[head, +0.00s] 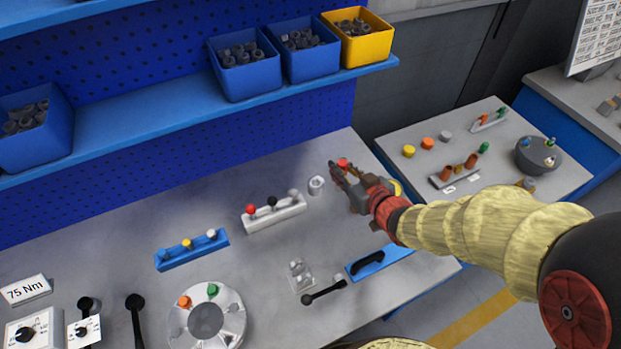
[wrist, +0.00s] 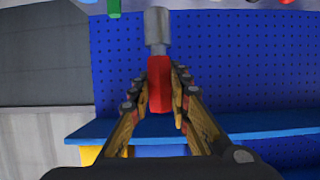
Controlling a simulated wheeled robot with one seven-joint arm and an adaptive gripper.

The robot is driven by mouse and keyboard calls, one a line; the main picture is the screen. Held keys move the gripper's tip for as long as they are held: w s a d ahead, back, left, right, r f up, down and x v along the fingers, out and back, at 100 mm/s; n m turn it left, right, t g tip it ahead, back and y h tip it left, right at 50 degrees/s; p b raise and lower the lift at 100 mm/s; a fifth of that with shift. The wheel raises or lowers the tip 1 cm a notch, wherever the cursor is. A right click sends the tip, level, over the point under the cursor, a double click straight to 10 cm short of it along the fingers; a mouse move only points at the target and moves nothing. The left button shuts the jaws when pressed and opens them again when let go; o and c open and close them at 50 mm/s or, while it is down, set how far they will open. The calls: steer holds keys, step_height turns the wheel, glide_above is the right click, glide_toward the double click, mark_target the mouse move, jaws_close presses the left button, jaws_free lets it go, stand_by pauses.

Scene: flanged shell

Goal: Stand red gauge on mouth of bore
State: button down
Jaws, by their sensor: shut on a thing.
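The red gauge has a red handle and a grey stepped cylindrical end. In the wrist view its red handle (wrist: 160,85) is between the fingers of my gripper (wrist: 160,75), and its grey end sticks out past the fingertips. In the head view a bit of the red gauge (head: 343,163) shows at my gripper (head: 344,173), above the bench's back right; the rest is hidden. The grey flanged shell (head: 238,315) lies at the front of the bench, its round bore (head: 206,320) open upward and empty at the mouth. My gripper is well apart from it.
A small grey hollow cylinder (head: 316,185) stands left of my gripper. A white rack (head: 285,217) and a blue rack (head: 193,251) hold knobbed pieces. A clear block (head: 300,276), black lever (head: 325,291) and blue-based handle (head: 388,263) lie nearer. A shelf (head: 180,112) with bins overhangs behind.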

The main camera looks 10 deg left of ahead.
steer(key=w+a+f+b, duration=0.4)
steer(key=w+a+f, duration=0.4)
steer(key=w+f, duration=0.2)
steer(key=shift+a+f, duration=0.2)
steer(key=shift+f, duration=1)
steer(key=shift+s, duration=0.1)
steer(key=shift+f+b, duration=0.25)
steer(key=shift+b, duration=0.15)
steer(key=c, duration=2.1)
jaws_free()
steer(key=o, duration=0.4)
steer(key=shift+o, duration=0.2)
